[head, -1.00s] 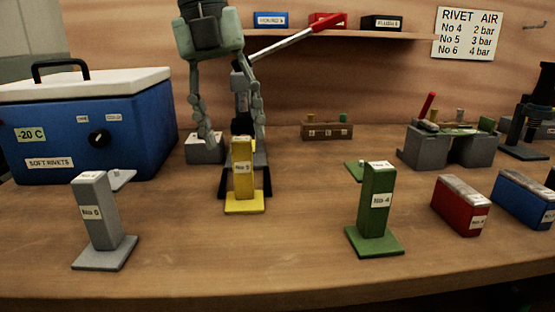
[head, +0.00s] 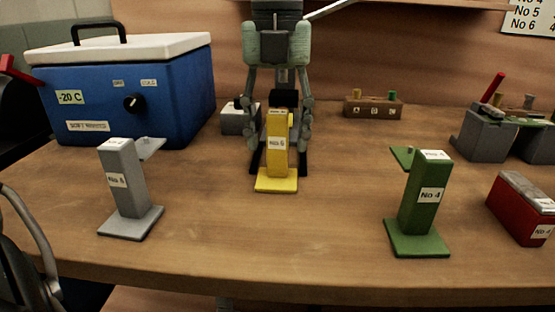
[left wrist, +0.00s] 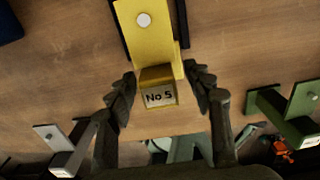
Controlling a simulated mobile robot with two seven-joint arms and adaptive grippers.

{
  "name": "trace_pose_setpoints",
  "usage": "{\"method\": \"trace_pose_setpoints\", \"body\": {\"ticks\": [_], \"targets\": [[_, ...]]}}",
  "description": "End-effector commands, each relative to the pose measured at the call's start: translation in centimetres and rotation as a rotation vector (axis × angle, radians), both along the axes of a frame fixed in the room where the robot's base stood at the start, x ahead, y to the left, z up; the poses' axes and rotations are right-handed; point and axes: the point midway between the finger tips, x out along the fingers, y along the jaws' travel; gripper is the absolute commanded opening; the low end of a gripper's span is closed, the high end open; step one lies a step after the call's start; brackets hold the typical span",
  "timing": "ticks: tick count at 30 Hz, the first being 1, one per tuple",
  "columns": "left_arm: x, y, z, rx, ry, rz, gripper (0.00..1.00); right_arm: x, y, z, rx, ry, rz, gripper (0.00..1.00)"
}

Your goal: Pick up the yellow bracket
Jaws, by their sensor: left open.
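The yellow bracket (head: 276,157), labelled No 5, stands upright on its flat base near the middle of the bench. It also shows in the left wrist view (left wrist: 146,45), with its label facing the camera. My left gripper (head: 279,145) hangs down over it from the top, open, with one finger on each side of the bracket. In the left wrist view the fingertips (left wrist: 160,76) flank the yellow bracket, and I see no clear contact. The far side of the bracket is hidden. My right gripper is not in view.
A grey bracket (head: 127,186) stands to the left, and a green bracket (head: 424,205) to the right. A blue cooler (head: 125,103) stands behind left. A red block (head: 523,208) and a grey fixture (head: 484,135) are at the right. The bench front is clear.

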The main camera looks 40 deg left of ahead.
Motion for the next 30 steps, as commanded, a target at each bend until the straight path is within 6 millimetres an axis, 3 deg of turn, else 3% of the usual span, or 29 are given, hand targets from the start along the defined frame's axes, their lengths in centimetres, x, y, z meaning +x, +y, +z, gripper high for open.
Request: {"method": "trace_pose_setpoints", "body": {"ticks": [5, 17, 30], "targets": [[0.00, 0.01, 0.01, 0.000, 0.000, 0.000, 0.51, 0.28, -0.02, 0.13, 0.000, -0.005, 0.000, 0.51], [0.00, 0.02, 0.04, 0.000, 0.000, 0.000, 0.01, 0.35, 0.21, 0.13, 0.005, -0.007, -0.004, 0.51], [0.03, 0.01, 0.13, 0.000, -0.002, 0.000, 0.00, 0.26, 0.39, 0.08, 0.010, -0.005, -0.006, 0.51]]}}
